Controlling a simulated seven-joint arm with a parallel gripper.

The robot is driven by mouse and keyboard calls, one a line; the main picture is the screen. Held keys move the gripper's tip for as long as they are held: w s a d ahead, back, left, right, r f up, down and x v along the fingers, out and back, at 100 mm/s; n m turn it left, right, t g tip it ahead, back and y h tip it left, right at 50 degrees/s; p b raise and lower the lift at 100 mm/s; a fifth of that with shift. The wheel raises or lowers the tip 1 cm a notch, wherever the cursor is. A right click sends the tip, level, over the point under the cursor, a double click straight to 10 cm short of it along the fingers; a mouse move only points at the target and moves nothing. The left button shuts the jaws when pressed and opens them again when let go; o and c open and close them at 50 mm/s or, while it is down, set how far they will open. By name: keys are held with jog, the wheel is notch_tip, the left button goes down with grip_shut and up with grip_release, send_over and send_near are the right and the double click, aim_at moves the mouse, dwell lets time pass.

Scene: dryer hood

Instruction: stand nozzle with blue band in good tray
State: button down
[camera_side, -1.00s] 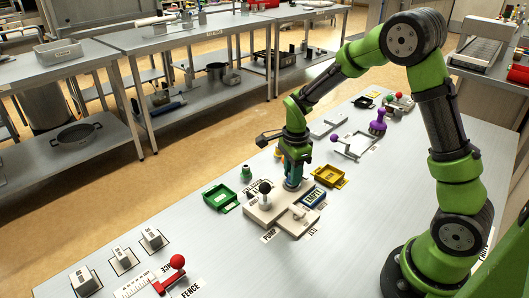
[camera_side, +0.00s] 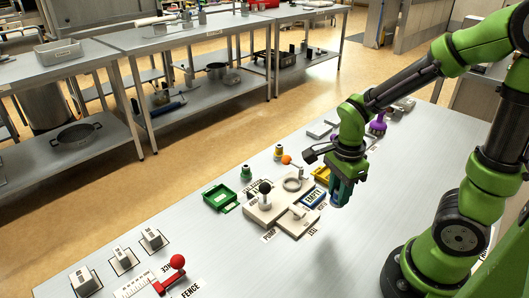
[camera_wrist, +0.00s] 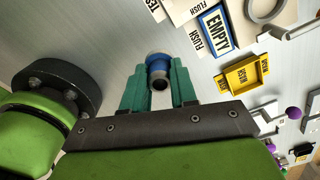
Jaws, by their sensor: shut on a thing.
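My gripper (camera_side: 341,196) is shut on the nozzle with the blue band, above the bare table to the right of the beige station. In the wrist view the nozzle (camera_wrist: 158,62) sits between the teal fingertips, its blue band and dark open end showing. In the side view the fingers mostly hide it. A green tray (camera_side: 234,207) stands left of the station, looking empty; I cannot read its label. A yellow tray (camera_wrist: 243,88) is right of the fingers in the wrist view, and its other view is partly behind my gripper (camera_side: 321,172).
The beige station (camera_side: 263,215) has a black ball knob (camera_side: 265,187), an orange ball knob (camera_side: 287,160) and an empty ring (camera_side: 292,184). A blue-framed EMPTY plate (camera_wrist: 214,27) lies beside it. Two other nozzles stand behind, one green-banded (camera_side: 246,172).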

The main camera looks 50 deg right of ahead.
jog(key=w+a+r+n, duration=0.1)
jog(key=w+a+r, duration=0.1)
jog(key=w, duration=0.6)
jog(key=w+a+r+n, duration=0.1)
jog(key=w+a, duration=0.2)
jog(key=w, duration=0.6)
jog(key=n, duration=0.2)
send_over(220, 198)
notch_tip(220, 198, down, 10)
jog(key=shift+r, duration=0.1)
jog(key=c, duration=1.2)
grip_release()
jog(key=shift+f, duration=0.2)
jog(key=shift+o, duration=0.2)
